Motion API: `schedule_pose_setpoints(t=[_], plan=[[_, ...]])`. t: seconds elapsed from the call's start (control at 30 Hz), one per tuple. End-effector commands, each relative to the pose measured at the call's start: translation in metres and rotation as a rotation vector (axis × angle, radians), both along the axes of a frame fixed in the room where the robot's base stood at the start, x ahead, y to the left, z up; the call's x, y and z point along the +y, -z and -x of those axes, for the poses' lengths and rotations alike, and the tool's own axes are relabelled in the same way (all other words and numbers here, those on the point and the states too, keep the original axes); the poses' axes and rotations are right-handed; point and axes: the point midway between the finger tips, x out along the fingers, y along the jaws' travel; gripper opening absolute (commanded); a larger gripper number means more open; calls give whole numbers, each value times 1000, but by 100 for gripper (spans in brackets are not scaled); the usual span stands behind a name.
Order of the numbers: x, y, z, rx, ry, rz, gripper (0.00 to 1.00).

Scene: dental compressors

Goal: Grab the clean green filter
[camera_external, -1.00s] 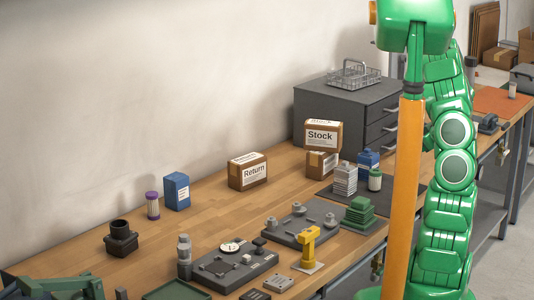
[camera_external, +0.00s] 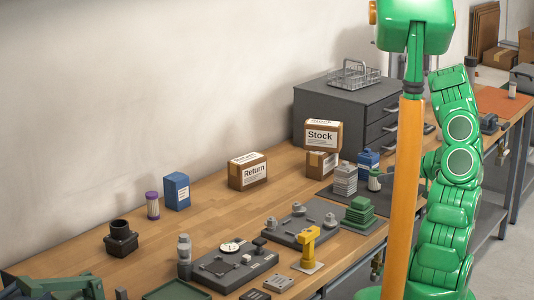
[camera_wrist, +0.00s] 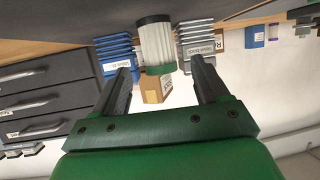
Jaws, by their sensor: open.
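The clean green filter (camera_external: 375,181) is a small white cylinder with a green end, standing on the dark mat. In the wrist view, which looks upside down, the filter (camera_wrist: 155,42) shows white pleats and a green cap. My gripper (camera_wrist: 160,64) is open, with its two dark fingers to either side of the filter in that view. The filter appears just beyond the fingertips, and I see no contact. In the external view my gripper is mostly hidden behind the orange column, close to the filter's right.
A blue stack (camera_wrist: 114,52) and a grey stack (camera_wrist: 196,42) flank the filter closely. A green stack (camera_external: 359,214) stands nearer the bench's front edge. Cardboard boxes (camera_external: 322,135) and a dark drawer cabinet (camera_external: 330,105) stand behind.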

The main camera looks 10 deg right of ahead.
Motion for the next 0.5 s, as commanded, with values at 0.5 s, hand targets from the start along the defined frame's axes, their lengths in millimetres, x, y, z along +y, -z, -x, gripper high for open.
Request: schedule_pose_setpoints(t=[0.5], plan=[[36, 12, -28, -1, 1, 1, 74]])
